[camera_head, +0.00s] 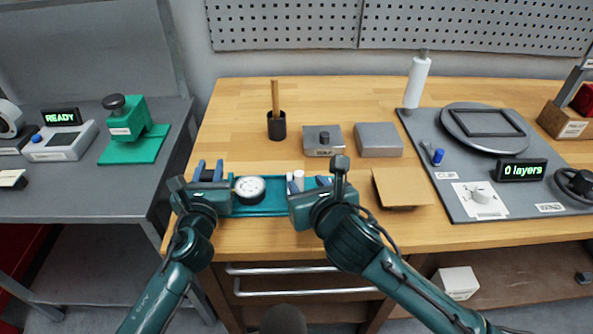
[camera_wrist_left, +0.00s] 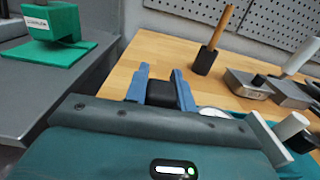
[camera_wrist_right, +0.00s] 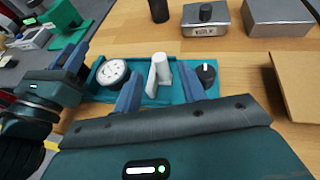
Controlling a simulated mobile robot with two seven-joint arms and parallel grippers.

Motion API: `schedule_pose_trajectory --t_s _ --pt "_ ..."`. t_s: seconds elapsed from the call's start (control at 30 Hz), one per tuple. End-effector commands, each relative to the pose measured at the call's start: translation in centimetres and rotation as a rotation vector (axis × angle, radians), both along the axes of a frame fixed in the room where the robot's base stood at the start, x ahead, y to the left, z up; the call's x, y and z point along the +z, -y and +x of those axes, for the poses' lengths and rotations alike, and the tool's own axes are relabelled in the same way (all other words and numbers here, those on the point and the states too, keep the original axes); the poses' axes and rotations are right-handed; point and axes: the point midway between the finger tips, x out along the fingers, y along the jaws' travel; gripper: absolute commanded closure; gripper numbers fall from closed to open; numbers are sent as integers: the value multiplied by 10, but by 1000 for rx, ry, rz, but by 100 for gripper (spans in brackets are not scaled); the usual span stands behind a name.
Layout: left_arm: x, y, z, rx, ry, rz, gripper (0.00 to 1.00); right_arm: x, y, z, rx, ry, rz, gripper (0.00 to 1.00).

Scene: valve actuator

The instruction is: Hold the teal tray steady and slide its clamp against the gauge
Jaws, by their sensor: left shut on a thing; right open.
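The long teal tray (camera_head: 262,209) lies near the table's front edge. A round white-faced gauge (camera_head: 250,188) sits in its left half. The white clamp (camera_wrist_right: 157,75), with an upright plate and a cylinder, stands to the gauge's right with a gap between them. A black knob (camera_wrist_right: 206,75) is at the tray's right end. My left gripper (camera_head: 210,172) is shut on a dark block (camera_wrist_left: 161,93) at the tray's left end. My right gripper (camera_wrist_right: 161,90) is open over the tray, its blue fingers to either side of the clamp in the right wrist view; contact is unclear.
Behind the tray are a black cup (camera_head: 277,127) with a wooden stick and two grey metal blocks (camera_head: 379,140). A cardboard piece (camera_head: 402,187) lies close to my right gripper's right. A grey mat (camera_head: 460,195) with devices covers the table's right side. The back left tabletop is clear.

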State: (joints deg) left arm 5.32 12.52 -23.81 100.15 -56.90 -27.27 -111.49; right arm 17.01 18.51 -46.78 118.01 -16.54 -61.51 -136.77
Motion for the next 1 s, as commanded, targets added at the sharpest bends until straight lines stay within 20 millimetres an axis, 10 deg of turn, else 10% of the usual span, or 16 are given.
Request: schedule_pose_trajectory --t_s 0.4,1.0 --pt "-5 1 -1 -1 -11 -2 100 -28 -17 64 0 -1 2 59" --pt "-6 1 -1 -1 -11 -2 100 -32 -20 73 1 1 2 70"
